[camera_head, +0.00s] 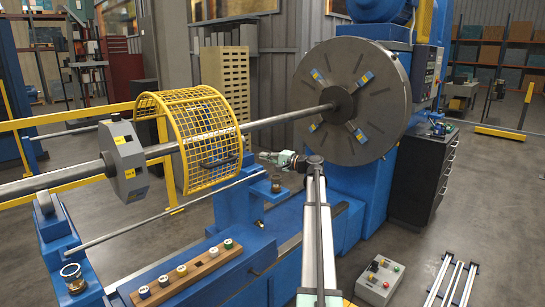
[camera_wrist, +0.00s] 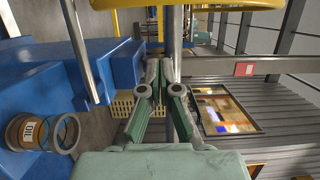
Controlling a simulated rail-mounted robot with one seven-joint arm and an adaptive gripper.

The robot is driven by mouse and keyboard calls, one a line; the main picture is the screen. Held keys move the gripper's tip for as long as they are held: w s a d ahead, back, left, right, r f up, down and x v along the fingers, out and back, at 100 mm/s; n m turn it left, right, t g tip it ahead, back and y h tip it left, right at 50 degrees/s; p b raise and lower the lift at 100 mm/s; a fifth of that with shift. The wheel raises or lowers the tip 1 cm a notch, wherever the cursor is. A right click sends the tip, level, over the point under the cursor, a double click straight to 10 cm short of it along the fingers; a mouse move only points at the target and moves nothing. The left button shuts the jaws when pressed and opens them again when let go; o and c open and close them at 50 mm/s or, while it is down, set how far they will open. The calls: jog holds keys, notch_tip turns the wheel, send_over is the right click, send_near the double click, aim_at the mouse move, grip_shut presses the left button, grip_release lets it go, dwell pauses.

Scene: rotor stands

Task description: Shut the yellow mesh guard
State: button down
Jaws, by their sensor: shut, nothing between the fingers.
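The yellow mesh guard (camera_head: 207,128) is a curved half-cylinder of wire grid, arched over the long grey shaft (camera_head: 262,121). A dark handle (camera_head: 219,161) sits low on its front face. I cannot tell how far it is swung. My gripper (camera_head: 264,156) is shut and empty, just right of the guard's lower right edge and apart from the handle. In the wrist view the fingers of my gripper (camera_wrist: 163,68) meet with nothing between them. A yellow bar (camera_wrist: 120,18), probably the guard's frame, crosses the top there.
The large slotted disc (camera_head: 352,98) stands right of my gripper. A grey block (camera_head: 124,162) surrounds the shaft at left. An oil-labelled can (camera_wrist: 27,132) shows in the wrist view. A wooden rack (camera_head: 180,276) of several coloured pots lies in front. A button box (camera_head: 380,280) stands at lower right.

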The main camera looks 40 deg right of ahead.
jog(key=w+a+p, duration=0.3)
jog(key=a, duration=0.2)
jog(key=shift+w+a, duration=0.15)
jog(key=shift+w, duration=0.15)
